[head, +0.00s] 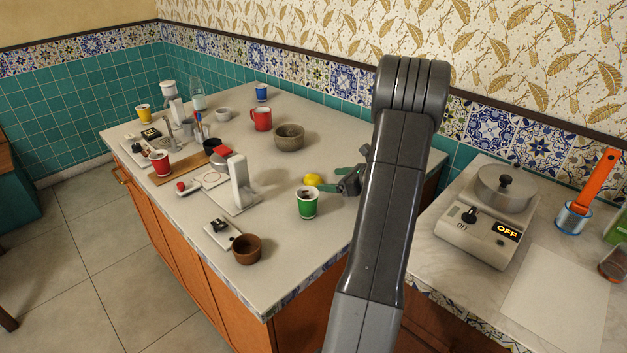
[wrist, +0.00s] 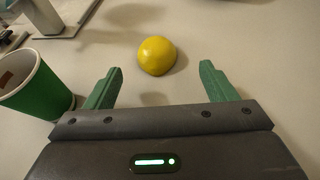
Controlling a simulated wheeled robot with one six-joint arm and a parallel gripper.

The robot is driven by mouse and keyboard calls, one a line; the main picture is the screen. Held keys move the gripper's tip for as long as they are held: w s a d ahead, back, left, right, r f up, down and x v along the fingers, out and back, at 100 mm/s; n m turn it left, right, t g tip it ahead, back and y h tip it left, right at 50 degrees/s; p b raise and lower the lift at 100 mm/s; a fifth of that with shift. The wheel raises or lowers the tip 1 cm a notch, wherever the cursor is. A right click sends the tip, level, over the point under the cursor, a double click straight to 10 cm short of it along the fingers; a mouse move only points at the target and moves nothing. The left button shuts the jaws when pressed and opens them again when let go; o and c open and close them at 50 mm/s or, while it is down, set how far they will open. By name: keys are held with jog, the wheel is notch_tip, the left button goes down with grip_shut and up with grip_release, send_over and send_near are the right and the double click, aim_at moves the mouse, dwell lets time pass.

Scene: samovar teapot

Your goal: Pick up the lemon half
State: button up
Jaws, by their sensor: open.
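The lemon half (head: 313,179) is a small yellow dome on the pale countertop, just behind the green cup in the head view. In the wrist view the lemon half (wrist: 156,56) lies beyond my fingertips, roughly between their lines and a little left of centre. My gripper (head: 337,180) has green fingers and is low over the counter at the lemon's right. In the wrist view my gripper (wrist: 160,82) is open, with nothing between its fingers. My arm hides part of the counter in the head view.
A green paper cup (head: 307,203) stands close to the lemon; the wrist view shows the cup (wrist: 38,88) beside my left finger. A stone bowl (head: 289,137), red mug (head: 261,118) and white stand (head: 240,185) are farther off. Bare counter surrounds the lemon's far side.

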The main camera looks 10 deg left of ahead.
aim_at(320, 179)
jog(key=x, duration=0.5)
jog(key=shift+s+a, duration=0.2)
jog(key=shift+a, duration=0.05)
jog(key=shift+r, duration=0.1)
jog(key=c, duration=1.1)
